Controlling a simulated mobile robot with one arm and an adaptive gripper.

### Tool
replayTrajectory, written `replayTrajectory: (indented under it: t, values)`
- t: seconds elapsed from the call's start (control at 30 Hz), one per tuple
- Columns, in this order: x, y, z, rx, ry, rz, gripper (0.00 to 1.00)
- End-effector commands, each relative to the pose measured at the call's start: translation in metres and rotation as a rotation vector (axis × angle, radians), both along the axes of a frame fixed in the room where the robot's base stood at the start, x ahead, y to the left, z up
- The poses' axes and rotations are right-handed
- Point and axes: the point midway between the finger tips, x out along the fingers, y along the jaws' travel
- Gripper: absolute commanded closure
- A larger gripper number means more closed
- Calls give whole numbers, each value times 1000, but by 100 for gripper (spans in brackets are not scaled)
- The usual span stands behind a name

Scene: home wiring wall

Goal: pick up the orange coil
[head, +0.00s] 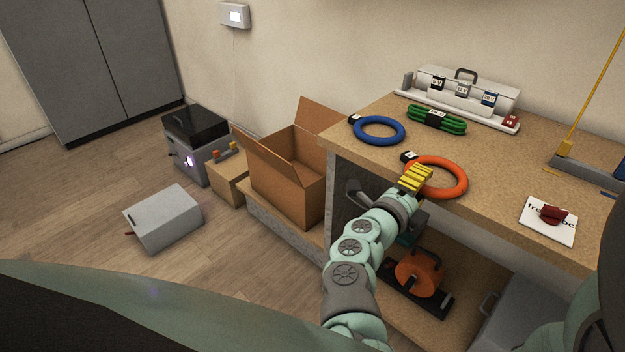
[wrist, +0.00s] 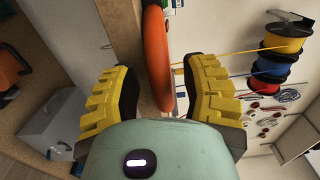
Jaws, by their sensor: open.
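The orange coil (head: 455,180) is a thick ring with a black tag, lying on the workbench (head: 500,160) close to its front edge. My gripper (head: 416,178), with yellow ridged fingers, is at the coil's near left side and hides part of the ring. In the wrist view, the open fingers (wrist: 160,88) stand apart with the rim of the orange coil (wrist: 155,55) showing between them. A gap shows on the left finger's side; the right finger is closer to the rim, and I cannot tell if it touches.
A blue coil (head: 379,130) and a green cable bundle (head: 437,119) lie behind on the bench, before a white rack (head: 465,90). A white card (head: 549,220) with a dark red item lies to the right. An open cardboard box (head: 285,172) stands left of the bench.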

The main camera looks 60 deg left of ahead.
Motion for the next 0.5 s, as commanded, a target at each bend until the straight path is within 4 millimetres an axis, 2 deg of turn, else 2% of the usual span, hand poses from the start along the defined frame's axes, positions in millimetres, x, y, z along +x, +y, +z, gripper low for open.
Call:
replayTrajectory:
  t: [0.5]
  values:
    - [0,0,0,0,0,0,83]
